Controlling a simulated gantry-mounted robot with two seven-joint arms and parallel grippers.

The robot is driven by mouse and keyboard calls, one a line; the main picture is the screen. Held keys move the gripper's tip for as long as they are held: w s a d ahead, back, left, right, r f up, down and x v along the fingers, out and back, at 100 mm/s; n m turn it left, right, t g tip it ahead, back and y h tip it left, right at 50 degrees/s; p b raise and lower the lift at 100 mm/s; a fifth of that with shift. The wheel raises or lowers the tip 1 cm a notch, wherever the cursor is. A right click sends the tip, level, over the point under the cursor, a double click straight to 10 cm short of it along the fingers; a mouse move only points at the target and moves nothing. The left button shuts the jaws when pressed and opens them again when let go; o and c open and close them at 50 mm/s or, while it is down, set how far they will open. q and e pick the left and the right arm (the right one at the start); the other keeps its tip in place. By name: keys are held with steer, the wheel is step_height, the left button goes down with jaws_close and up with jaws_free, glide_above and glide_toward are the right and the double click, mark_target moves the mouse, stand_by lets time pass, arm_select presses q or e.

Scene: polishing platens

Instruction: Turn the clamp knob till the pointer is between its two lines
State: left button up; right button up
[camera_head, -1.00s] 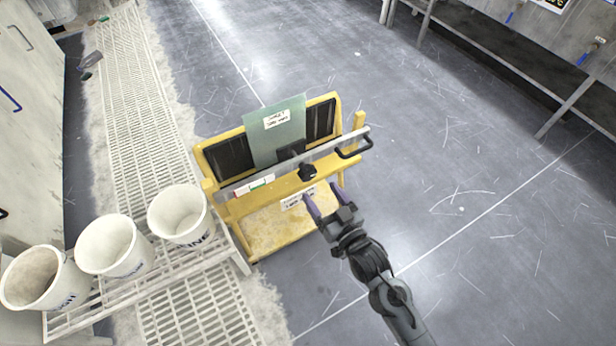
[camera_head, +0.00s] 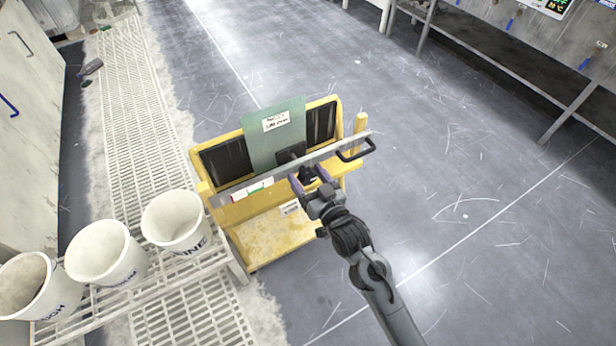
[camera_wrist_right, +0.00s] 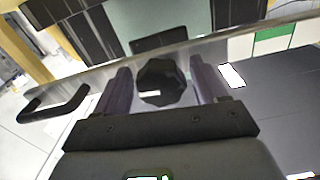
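The clamp knob (camera_wrist_right: 162,82) is black and faceted, with a small pale mark on its face. It sits on the metal clamp bar (camera_head: 329,152) across the yellow stand (camera_head: 270,226). In the right wrist view it lies between the two purple fingers of my open right gripper (camera_wrist_right: 160,88), with gaps at both sides. In the head view my right gripper (camera_head: 310,177) largely hides the knob. A scale strip (camera_head: 252,190) with green and red parts is on the bar's left; a green part (camera_wrist_right: 272,33) shows in the wrist view. I cannot make out the pointer. My left gripper is out of view.
A greenish labelled plate (camera_head: 273,140) stands behind the bar. A black handle (camera_head: 356,151) sticks out at the bar's right end. Several white buckets, one nearest the stand (camera_head: 175,221), stand on a grating at left. The floor at right is clear.

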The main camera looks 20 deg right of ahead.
steer(key=c, duration=0.9)
steer(key=shift+r+m+p, duration=0.15)
steer(key=shift+m+p, duration=0.15)
steer(key=shift+p, duration=0.45)
steer(key=m+p, duration=0.6)
steer(key=p, duration=0.2)
steer(key=shift+r+p, duration=0.15)
steer(key=shift+p, duration=0.25)
steer(key=shift+m+p, duration=1.05)
steer(key=shift+m, duration=0.05)
steer(key=shift+a+f+m+p, duration=0.1)
steer(key=shift+f+m+p, duration=0.15)
steer(key=shift+m+p, duration=0.05)
steer(key=o, duration=1)
steer(key=shift+o, duration=0.2)
